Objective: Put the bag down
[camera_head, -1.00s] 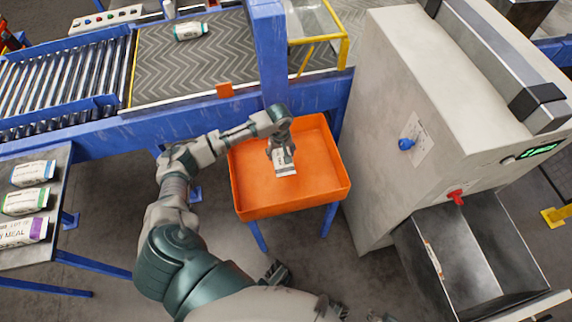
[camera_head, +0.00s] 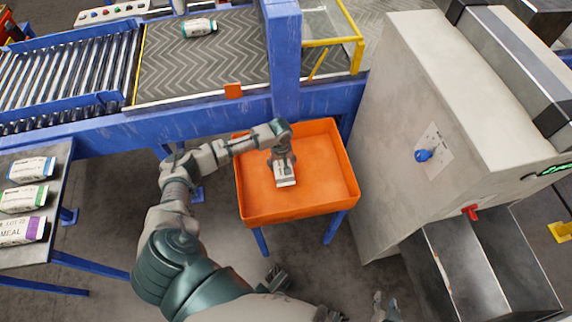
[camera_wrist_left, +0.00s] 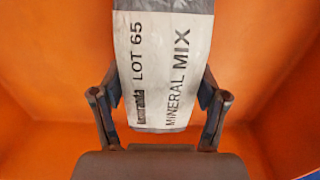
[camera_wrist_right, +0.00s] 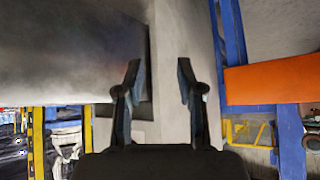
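A grey-and-white bag marked "LOT 65 MINERAL MIX" (camera_wrist_left: 160,70) is between the fingers of my left gripper (camera_wrist_left: 160,95), which close against its two sides. In the head view the bag (camera_head: 285,178) hangs from my left gripper (camera_head: 283,158) inside the orange bin (camera_head: 322,208), low over its floor. I cannot tell whether its underside touches the floor. The bin's orange walls (camera_wrist_left: 40,75) surround it in the left wrist view. My right gripper (camera_wrist_right: 158,85) has its fingers apart with nothing between them; it shows at the bottom of the head view (camera_head: 385,305).
A table with several bags (camera_head: 25,200) stands at left. A blue-framed conveyor (camera_head: 205,65) with a bag (camera_head: 199,27) runs behind the bin. A grey machine (camera_head: 440,110) with a metal chute (camera_head: 480,275) stands at right. The bin's right half is clear.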

